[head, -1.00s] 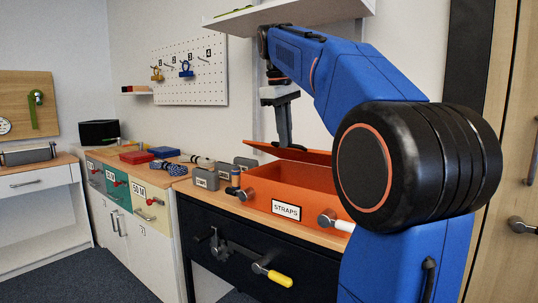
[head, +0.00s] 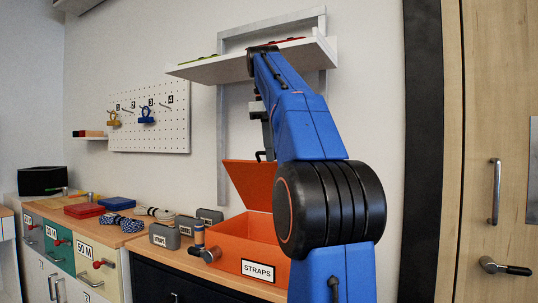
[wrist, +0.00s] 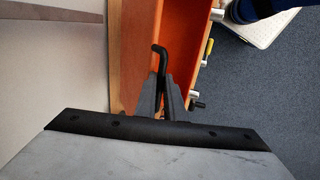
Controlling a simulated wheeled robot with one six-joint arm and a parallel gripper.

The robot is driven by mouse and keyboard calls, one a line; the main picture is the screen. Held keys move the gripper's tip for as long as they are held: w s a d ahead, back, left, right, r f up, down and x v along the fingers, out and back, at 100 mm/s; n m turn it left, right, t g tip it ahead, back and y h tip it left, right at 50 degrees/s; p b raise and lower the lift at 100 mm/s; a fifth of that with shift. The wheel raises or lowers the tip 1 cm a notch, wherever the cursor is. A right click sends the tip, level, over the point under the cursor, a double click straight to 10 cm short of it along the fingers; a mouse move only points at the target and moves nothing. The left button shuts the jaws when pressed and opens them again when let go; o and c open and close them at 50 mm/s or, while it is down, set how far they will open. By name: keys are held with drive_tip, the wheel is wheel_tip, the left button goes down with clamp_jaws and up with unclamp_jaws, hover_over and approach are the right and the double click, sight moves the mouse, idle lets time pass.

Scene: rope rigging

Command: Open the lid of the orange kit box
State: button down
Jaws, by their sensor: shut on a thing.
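The orange kit box (head: 232,240) with a STRAPS label stands on the wooden bench top in the head view. Its lid (head: 252,182) is raised and tilts up steeply toward the wall at the back of the box. A black bent handle (head: 262,155) shows at the lid's upper edge. In the wrist view my gripper (wrist: 170,92) is shut on the handle (wrist: 161,58). The open box (wrist: 184,38) lies beyond the fingers there. In the head view my arm covers the right part of the box and lid, and most of the gripper.
A white shelf (head: 235,66) hangs on the wall above, close to my upper arm. A pegboard (head: 150,120) hangs at left. A door stands at right.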

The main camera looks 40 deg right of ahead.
drive_tip(key=shift+w+d+f, duration=0.15)
drive_tip(key=shift+w+f, duration=0.05)
drive_tip(key=c, duration=1.8)
unclamp_jaws()
drive_tip(key=shift+c, duration=0.2)
drive_tip(key=shift+s, duration=0.1)
